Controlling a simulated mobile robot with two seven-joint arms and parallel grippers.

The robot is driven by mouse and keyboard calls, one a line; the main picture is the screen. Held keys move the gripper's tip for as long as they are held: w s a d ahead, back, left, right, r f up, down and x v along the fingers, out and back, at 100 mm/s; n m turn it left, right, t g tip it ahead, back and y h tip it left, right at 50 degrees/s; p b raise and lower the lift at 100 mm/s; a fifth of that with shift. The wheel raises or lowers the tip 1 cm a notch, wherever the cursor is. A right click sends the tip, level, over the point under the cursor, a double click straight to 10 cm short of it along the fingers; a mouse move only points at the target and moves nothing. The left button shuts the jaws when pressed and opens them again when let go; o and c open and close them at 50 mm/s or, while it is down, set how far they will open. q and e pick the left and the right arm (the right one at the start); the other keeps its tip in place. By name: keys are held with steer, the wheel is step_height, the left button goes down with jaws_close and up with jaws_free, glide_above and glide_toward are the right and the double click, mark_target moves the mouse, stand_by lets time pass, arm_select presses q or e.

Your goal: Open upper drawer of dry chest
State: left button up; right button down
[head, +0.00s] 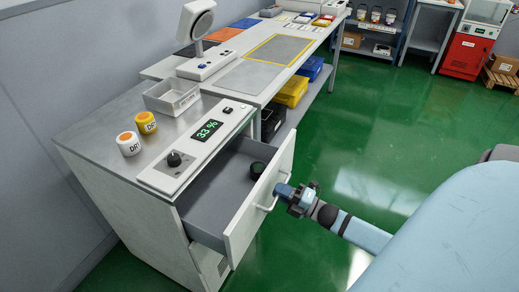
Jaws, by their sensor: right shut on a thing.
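The dry chest (110,195) stands at the left, with a control panel reading 33 % on its top. Its upper drawer (262,202) is pulled well out toward the right, and its grey inside shows. A small dark round object (257,170) lies in the drawer near the front. My right gripper (280,192) is at the drawer's front and shut on the drawer handle (266,205). The fingertips are small and partly hidden against the handle. My left gripper is not in view.
Two small jars (128,144) and a grey tray (172,96) sit on the chest top. A workbench (262,78) with yellow and blue bins below adjoins behind. The green floor (350,130) to the right is clear. A red cabinet (466,55) stands far right.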

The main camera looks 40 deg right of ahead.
arm_select(q)
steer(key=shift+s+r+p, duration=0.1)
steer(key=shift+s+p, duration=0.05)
steer(key=shift+p, duration=0.7)
arm_select(e)
steer(key=r+v, duration=0.1)
steer(key=v, duration=0.7)
steer(key=shift+s+r, duration=0.25)
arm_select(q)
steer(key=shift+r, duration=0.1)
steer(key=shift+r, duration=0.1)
arm_select(e)
steer(key=c, duration=1.1)
jaws_free()
steer(key=shift+c, duration=0.2)
steer(key=shift+d, duration=0.1)
steer(key=v, duration=1.3)
steer(key=shift+s, duration=0.35)
steer(key=shift+s+d+f, duration=0.1)
